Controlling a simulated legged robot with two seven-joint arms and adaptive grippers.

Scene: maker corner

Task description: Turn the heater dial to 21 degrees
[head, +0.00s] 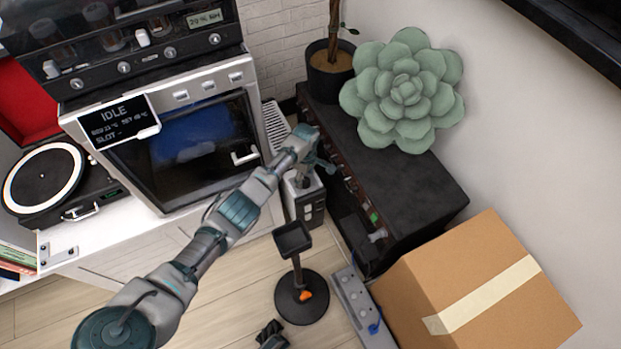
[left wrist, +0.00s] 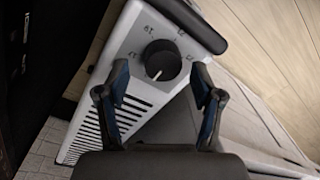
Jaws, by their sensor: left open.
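The heater (head: 306,204) is a narrow white unit with a slatted top, standing on the floor between the oven and a black cabinet in the head view. In the left wrist view its white panel (left wrist: 143,95) carries a round black dial (left wrist: 162,59) with small numbers around it. The dial's white mark points down and slightly left, away from the numbers. My left gripper (left wrist: 160,85) is open, its fingers either side of the dial without visible contact. In the head view my left gripper (head: 316,152) is over the heater and hides the dial. My right gripper is not in view.
A black cabinet (head: 410,185) with a succulent (head: 402,90) stands close right of the heater. The oven (head: 185,150) is close left. A black stand (head: 301,298), a power strip (head: 354,305) and a cardboard box (head: 480,285) are in front. Bare floor shows at lower left.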

